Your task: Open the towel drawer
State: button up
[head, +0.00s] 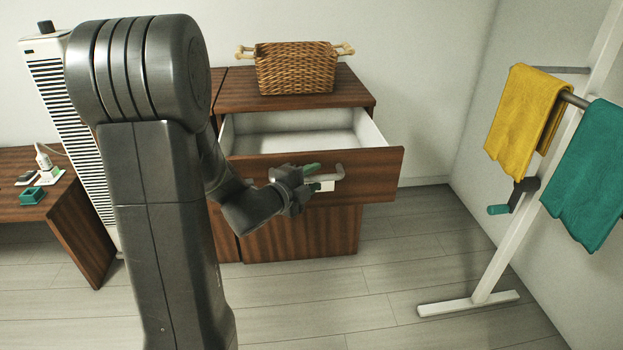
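The drawer (375,178) is in the upper part of a dark wood cabinet, in the head view. It is pulled well out, and its pale interior (290,145) shows empty where I can see it. My gripper (312,176) is at the handle, with a green-tipped finger along the bar. The other finger is not clear, so I cannot tell whether it grips the bar. My arm hides the front's left part.
A wicker basket (296,70) stands on the cabinet top (235,90). At right is a white rack (495,265) with yellow (522,112) and green (588,175) towels. A low wooden table (85,225) and slatted white unit (68,130) are at left. Floor between cabinet and rack is clear.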

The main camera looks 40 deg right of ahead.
jog(key=p+v, duration=0.2)
jog(key=v, duration=1.2)
jog(key=shift+p, duration=0.3)
jog(key=shift+w+d, duration=0.1)
jog(key=shift+d, duration=0.1)
jog(key=b+x, duration=0.2)
jog(key=x, duration=1.1)
jog(key=shift+d+b, duration=0.3)
jog(key=shift+d, duration=0.05)
jog(key=shift+w, duration=0.1)
